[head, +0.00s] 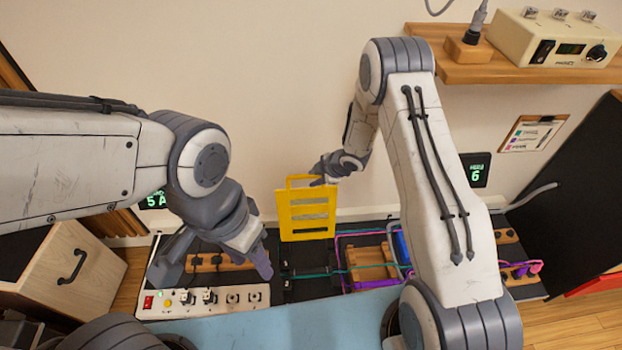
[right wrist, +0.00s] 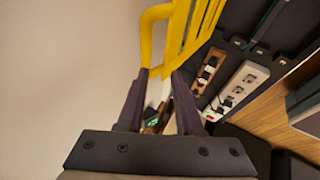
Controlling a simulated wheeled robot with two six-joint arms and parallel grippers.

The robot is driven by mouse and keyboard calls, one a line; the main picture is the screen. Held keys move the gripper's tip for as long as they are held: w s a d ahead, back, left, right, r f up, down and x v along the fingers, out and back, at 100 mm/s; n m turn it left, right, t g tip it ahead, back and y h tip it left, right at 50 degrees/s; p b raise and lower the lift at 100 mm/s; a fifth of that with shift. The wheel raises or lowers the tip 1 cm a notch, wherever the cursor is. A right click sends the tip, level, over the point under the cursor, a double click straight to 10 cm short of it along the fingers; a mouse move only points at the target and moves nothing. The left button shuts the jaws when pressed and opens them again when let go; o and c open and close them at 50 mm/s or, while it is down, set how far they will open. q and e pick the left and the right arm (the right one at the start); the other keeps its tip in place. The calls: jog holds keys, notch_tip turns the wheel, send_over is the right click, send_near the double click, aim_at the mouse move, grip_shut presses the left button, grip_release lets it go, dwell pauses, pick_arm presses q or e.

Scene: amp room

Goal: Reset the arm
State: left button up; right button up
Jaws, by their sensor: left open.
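My left gripper (head: 215,268) hangs at the left of the head view with its fingers spread wide and nothing between them. It is above the white power strip (head: 220,298). My right gripper (head: 322,172) is at the top of a yellow slotted panel (head: 306,226), by its handle. The panel is upright in front of the wall. In the right wrist view the finger tips (right wrist: 161,76) are on either side of the yellow handle (right wrist: 146,42) and appear closed on it. Whether the panel's lower edge rests on anything is unclear.
A dark bench with wooden blocks (head: 370,264) and coloured cables lies below the panel. A wooden shelf (head: 460,72) at upper right carries a cream device (head: 555,38). A wooden drawer cabinet (head: 70,275) stands at lower left.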

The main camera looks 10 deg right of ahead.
dwell(0.4)
jog(key=s+a+r+m+h, duration=0.25)
jog(key=s+r, duration=0.25)
jog(key=r, duration=0.4)
jog(key=s+a+r+m+h, duration=0.1)
jog(key=s+a+r+m, duration=0.25)
jog(key=r, duration=0.65)
jog(key=s+r+m+g, duration=0.2)
jog(key=s+r+g, duration=0.15)
jog(key=s, duration=1.05)
jog(key=s+r+m+g, duration=0.25)
jog(key=s+r, duration=0.25)
jog(key=s, duration=0.8)
notch_tip(320, 180, up, 18)
jog(key=s+p, duration=0.1)
jog(key=p, duration=1.6)
jog(key=shift+a+f+p, duration=0.15)
jog(key=shift+a+p, duration=0.25)
jog(key=shift+s+m, duration=0.1)
jog(key=shift+m, duration=0.15)
